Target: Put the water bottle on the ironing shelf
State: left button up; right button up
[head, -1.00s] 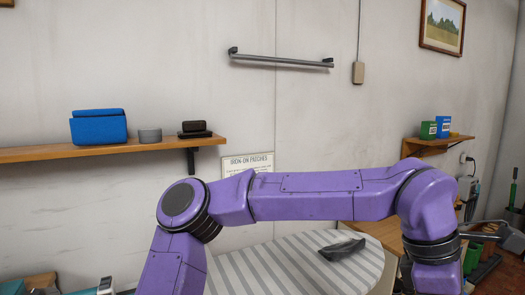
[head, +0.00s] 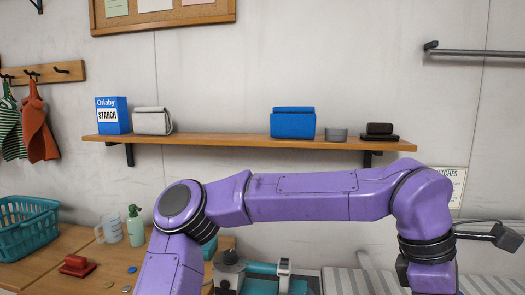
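A small pale green bottle (head: 135,226) with a spray-type top stands upright on the wooden table at the lower left in the head view. It is the only bottle I can make out. A wooden wall shelf (head: 230,140) runs across the middle. It holds a blue and white starch box (head: 113,116), a grey pouch (head: 152,121), a blue pouch (head: 293,123), a stack of grey discs (head: 336,135) and a dark block (head: 379,131). My purple arm crosses in front, below the shelf. Neither gripper's fingers show.
A clear jug (head: 110,228) stands beside the bottle. A teal basket (head: 26,226) and a red brush-like object (head: 76,265) are farther left on the table (head: 50,272). The shelf has bare room between the grey and blue pouches. A striped ironing board (head: 345,281) is at the lower right.

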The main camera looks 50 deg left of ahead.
aim_at(246, 138)
jog(key=u, duration=0.9)
jog(key=i, duration=0.35)
